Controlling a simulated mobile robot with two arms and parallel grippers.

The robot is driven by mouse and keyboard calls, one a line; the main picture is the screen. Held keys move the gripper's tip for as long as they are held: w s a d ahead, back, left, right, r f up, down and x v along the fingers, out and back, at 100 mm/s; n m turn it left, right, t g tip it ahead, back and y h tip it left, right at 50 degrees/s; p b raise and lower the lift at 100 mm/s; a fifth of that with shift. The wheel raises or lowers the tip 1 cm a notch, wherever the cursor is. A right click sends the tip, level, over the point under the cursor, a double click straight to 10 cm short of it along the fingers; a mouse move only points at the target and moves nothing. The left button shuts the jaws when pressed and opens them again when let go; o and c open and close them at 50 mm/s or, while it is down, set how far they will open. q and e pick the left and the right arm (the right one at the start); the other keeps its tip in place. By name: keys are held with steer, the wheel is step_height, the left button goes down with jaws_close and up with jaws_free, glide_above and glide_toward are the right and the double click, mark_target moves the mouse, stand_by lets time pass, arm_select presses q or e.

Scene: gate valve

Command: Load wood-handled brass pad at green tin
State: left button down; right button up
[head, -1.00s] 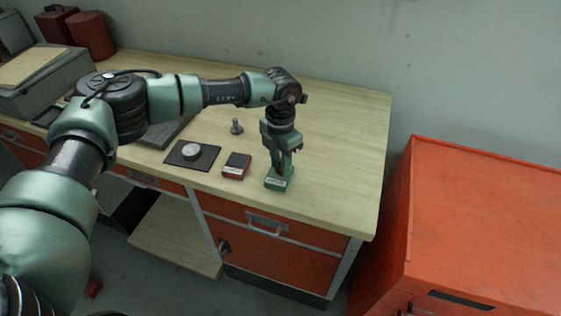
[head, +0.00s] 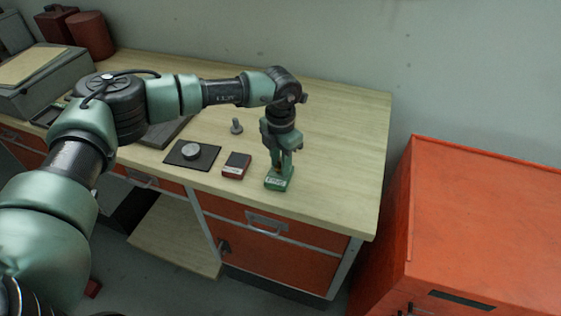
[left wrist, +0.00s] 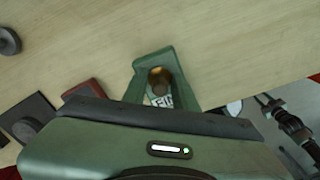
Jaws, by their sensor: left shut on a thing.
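The green tin (head: 278,184) with a pale label stands near the front edge of the bench, and it shows at the centre of the left wrist view (left wrist: 148,64). My left gripper (head: 283,167) points down directly over the tin and is shut on the wood-handled brass pad. The brown, rounded top of the pad (left wrist: 158,78) shows within the green outline in the left wrist view. The pad's lower part is hidden, so I cannot tell whether it touches the tin's inside. My right gripper is not in view.
A dark red, labelled box (head: 236,166) lies just left of the tin. Beyond it are a dark mat (head: 176,160) with a round metal piece (head: 191,151) and a small grey stamp-like object (head: 236,126). The bench (head: 345,150) is clear to the right. An orange cabinet (head: 480,210) stands beside it.

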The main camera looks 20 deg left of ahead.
arm_select(q)
steer(key=shift+s, duration=0.1)
stand_by(0.3)
steer(key=shift+r+p, duration=0.6)
steer(key=shift+r, duration=0.35)
steer(key=shift+r+p, duration=1.15)
steer(key=shift+r, duration=1.4)
steer(key=shift+f, duration=0.1)
